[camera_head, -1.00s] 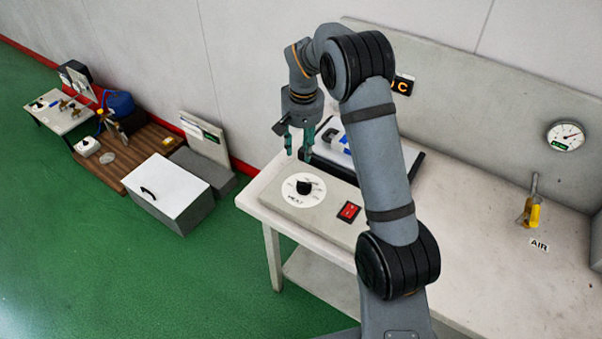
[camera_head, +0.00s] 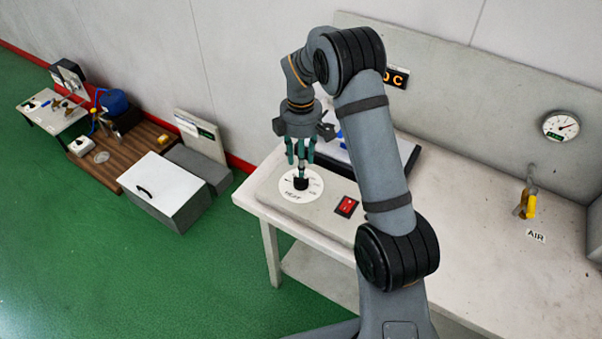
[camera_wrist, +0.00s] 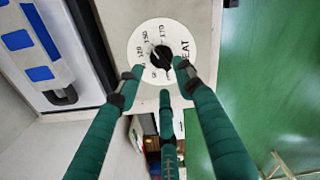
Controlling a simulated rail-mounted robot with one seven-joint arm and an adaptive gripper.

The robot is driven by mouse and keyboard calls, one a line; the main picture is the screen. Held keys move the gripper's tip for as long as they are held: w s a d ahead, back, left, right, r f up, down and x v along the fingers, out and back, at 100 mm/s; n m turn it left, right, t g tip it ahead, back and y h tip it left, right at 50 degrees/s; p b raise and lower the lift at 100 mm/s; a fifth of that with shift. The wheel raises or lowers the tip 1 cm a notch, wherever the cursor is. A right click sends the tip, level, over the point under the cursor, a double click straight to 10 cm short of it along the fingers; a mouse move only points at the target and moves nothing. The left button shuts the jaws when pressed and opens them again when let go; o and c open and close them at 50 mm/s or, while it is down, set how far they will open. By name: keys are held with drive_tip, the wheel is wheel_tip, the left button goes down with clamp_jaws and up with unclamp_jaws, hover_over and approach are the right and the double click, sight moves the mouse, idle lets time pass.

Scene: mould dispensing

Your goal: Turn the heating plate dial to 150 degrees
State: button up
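The heating plate (camera_head: 325,208) is a pale slab on the white table. Its round white dial face (camera_head: 313,194) carries printed numbers and HEAT, with a black knob (camera_head: 301,184) in the middle. The wrist view shows the knob (camera_wrist: 161,56) on the dial face (camera_wrist: 143,36); 150 and 170 look readable, but I cannot tell the knob's exact setting. My gripper (camera_head: 301,170) points down over the knob.
A red switch (camera_head: 346,206) sits on the plate right of the dial. A display (camera_head: 397,78) behind my arm is partly hidden. A dark-edged tray with blue pieces (camera_wrist: 42,50) lies close beside the plate. The table (camera_head: 480,200) is mostly clear toward the right.

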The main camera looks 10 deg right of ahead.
sight(301, 181)
wheel_tip(301, 181, down, 6)
drive_tip(key=shift+p, duration=0.3)
drive_tip(key=shift+c, duration=1.4)
clamp_jaws()
